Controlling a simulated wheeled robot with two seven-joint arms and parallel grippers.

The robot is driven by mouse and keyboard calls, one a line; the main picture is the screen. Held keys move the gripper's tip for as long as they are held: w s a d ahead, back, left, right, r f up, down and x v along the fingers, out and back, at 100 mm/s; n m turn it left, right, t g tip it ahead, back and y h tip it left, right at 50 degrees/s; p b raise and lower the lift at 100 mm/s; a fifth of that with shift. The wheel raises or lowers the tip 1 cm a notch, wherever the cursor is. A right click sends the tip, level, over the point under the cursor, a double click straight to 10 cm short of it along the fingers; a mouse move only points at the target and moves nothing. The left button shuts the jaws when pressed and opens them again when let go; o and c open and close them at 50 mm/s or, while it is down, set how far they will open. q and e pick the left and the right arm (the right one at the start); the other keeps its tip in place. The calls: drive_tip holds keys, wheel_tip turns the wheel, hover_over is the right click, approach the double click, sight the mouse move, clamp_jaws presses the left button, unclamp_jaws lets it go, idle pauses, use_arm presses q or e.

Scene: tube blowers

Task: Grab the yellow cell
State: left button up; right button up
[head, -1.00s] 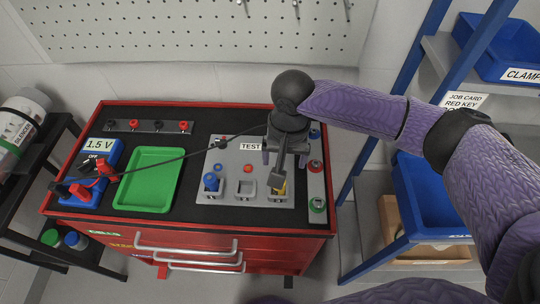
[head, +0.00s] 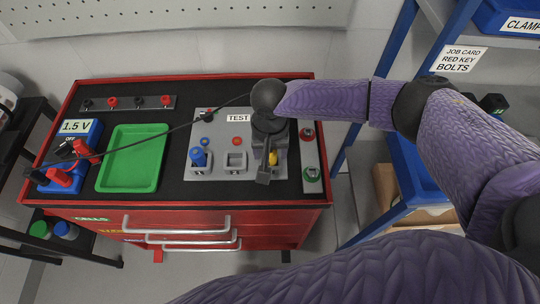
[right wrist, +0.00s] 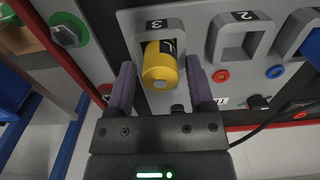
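The yellow cell (right wrist: 162,68) stands in the slot marked 3 of the grey test panel (right wrist: 192,40). In the head view only a small part of the cell (head: 273,158) shows beside my gripper. My right gripper (right wrist: 160,80) is open, with one purple finger on each side of the cell. Narrow gaps show between the fingers and the cell. In the head view the right gripper (head: 266,165) is over the right end of the panel and hides part of slot 3. My left gripper is not in view.
A blue cell (head: 198,158) stands in the panel's left slot; the middle slot (head: 236,162) is empty. A green tray (head: 132,185) and a blue 1.5 V box (head: 72,150) with leads are to the left. A black cable crosses the tray. A blue-framed shelf (head: 452,35) stands at the right.

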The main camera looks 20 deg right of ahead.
clamp_jaws()
